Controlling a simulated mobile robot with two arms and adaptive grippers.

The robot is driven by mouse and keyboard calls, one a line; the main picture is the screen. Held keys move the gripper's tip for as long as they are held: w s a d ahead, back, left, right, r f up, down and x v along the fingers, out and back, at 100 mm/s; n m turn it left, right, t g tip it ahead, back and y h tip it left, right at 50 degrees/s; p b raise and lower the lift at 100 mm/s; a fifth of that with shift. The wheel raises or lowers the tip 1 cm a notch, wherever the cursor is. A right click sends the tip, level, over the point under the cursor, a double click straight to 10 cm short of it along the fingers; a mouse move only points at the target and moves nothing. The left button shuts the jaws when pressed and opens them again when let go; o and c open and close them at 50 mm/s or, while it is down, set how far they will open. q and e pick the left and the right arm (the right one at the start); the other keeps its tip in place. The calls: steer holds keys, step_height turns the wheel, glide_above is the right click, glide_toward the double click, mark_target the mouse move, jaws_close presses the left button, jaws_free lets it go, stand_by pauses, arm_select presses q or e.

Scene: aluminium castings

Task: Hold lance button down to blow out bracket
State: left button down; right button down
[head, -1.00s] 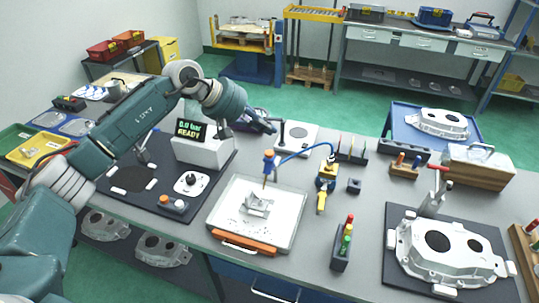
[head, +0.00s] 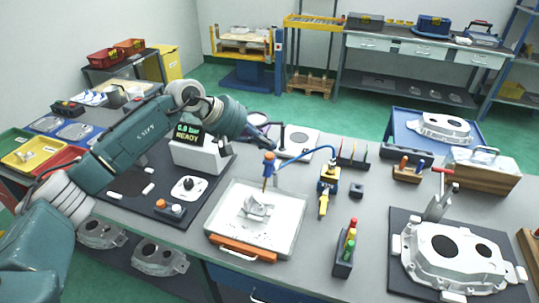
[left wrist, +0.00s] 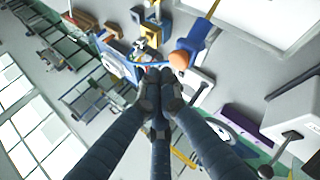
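The blow-off lance (head: 269,170) stands upright over the tray, with a blue body, an orange button (head: 269,156) on top and a blue hose. The pale metal bracket (head: 257,207) sits below it in a white tray (head: 285,243) with dark chips around it. My left gripper (head: 266,143) is just above and behind the button. In the left wrist view its dark fingers (left wrist: 158,78) are together with nothing seen between them. The orange button also shows there (left wrist: 179,60), right beside the fingertips; contact cannot be told. My right gripper is not in view.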

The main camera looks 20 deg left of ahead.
mark_target(267, 155)
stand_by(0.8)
arm_select(q)
steer(key=shift+f+b, duration=0.45)
steer(key=shift+b, duration=0.25)
steer(key=shift+s+f+b, duration=0.1)
steer(key=shift+f+b, duration=0.5)
steer(key=shift+b, duration=0.1)
stand_by(0.5)
stand_by(1.8)
steer(key=shift+r+p, duration=0.3)
steer(key=shift+r, duration=0.75)
steer(key=shift+r, duration=0.1)
steer(key=shift+r+p, duration=1)
steer(key=shift+r, duration=1.45)
